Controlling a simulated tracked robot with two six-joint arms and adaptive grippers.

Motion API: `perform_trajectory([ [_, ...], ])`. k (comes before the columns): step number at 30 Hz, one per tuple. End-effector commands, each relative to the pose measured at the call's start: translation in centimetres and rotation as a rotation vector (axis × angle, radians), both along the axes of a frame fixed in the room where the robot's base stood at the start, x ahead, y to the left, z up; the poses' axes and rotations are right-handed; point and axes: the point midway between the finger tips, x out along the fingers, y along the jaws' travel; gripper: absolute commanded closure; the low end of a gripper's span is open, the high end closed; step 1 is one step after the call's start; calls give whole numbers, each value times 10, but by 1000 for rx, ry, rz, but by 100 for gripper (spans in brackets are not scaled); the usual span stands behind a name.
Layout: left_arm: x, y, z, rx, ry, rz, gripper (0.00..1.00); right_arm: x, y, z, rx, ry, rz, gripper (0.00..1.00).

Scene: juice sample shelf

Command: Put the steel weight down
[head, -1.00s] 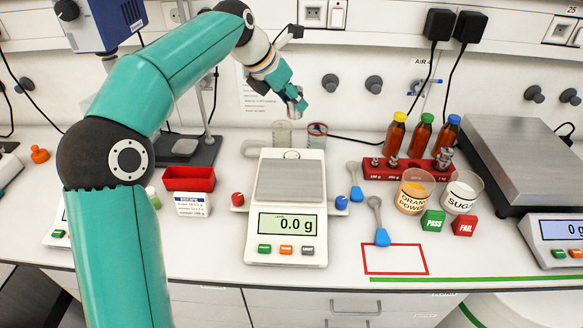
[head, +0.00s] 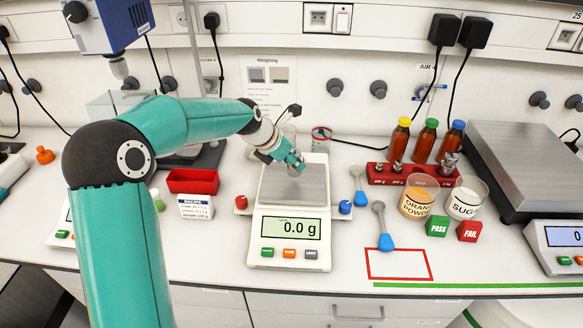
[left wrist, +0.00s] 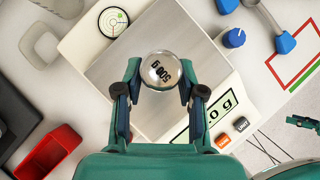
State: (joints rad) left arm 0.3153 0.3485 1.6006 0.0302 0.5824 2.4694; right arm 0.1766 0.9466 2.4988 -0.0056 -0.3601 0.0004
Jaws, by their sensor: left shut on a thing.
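The steel weight (left wrist: 161,70) is a shiny round-topped piece marked 500 g, seen from above in the left wrist view. My left gripper (left wrist: 160,82) is shut on it, one finger on each side. In the head view my left gripper (head: 294,164) is over the back part of the balance pan (head: 296,190). The balance (head: 289,225) reads 0.0 g, so the weight appears to be held above the pan. The weight is mostly hidden by the fingers in the head view.
A red weight block (head: 376,173) stands right of the balance, with beakers of orange powder (head: 417,203) and sugar (head: 464,202) in front. Blue-handled spoons (head: 385,241) lie nearby. A red tray (head: 191,182) is at left. A red outlined rectangle (head: 398,279) on the bench is empty.

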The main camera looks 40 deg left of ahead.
Motion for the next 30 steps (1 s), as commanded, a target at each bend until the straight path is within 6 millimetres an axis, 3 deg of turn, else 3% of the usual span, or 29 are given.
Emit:
perform_trajectory([
  [6, 0, 0, -24, -1, -1, 2, 100, 0, 0, 1, 0, 0, 0, 60],
  [12, 0, 1, -26, 0, -2, 1, 100, 0, 0, 1, 0, 0, 0, 60],
  [13, 0, 0, -27, -1, 2, 0, 60, 0, 0, 1, 0, 0, 0, 60],
  [17, 0, 0, -27, -1, 2, 0, 38, 0, 0, 1, 0, 0, 0, 60],
  [30, -3, 1, -21, -1, -1, 1, 36, 0, 0, 0, 0, 0, 0, 60],
])
